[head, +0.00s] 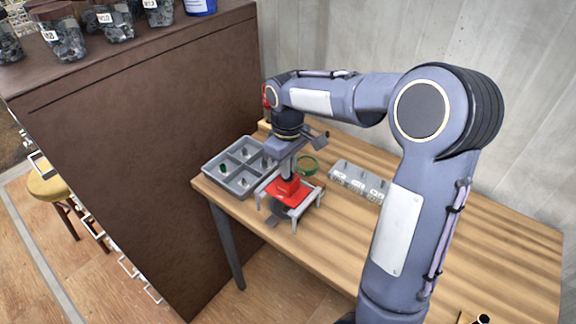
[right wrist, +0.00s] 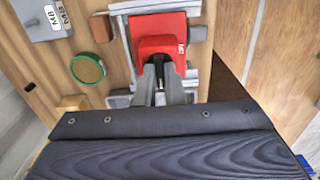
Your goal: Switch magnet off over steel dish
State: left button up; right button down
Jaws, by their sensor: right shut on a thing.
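My right gripper (head: 288,172) points down over the table and is shut on the top of a red block on a red plate, which looks like the magnet (head: 288,188). In the right wrist view the fingers (right wrist: 160,84) grip the near side of the red magnet (right wrist: 160,35). The magnet is at a pale grey frame with legs (head: 305,208); I cannot tell whether it rests on it. A dark surface shows under the plate. I cannot clearly make out a steel dish. My left gripper is not in view.
A grey tray with compartments (head: 212,168) holding small pieces stands left of the magnet. A green-rimmed round dish (head: 316,167) lies behind it, and labelled grey boxes (head: 345,172) stand to the right. A tall brown cabinet (head: 130,130) borders the table's left. The wooden table's front right is mostly clear.

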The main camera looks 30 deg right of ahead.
jog(key=c, duration=1.5)
grip_release()
notch_tip(320, 180, up, 8)
jog(key=shift+f, duration=0.1)
jog(key=shift+s, duration=0.15)
jog(key=s+a+f+m+t+y, duration=0.1)
jog(key=s+a+m+t, duration=0.1)
jog(key=s, duration=0.5)
jog(key=s+a+f+m+t+y, duration=0.1)
jog(key=s+a+f+m, duration=0.1)
jog(key=s, duration=0.5)
jog(key=s+a+f+m+t+y, duration=0.1)
jog(key=s+a+f+m+t, duration=0.1)
jog(key=s, duration=0.6)
jog(key=shift+a+f+t+y, duration=0.3)
jog(key=shift+a+y, duration=0.1)
jog(key=shift+a, duration=0.35)
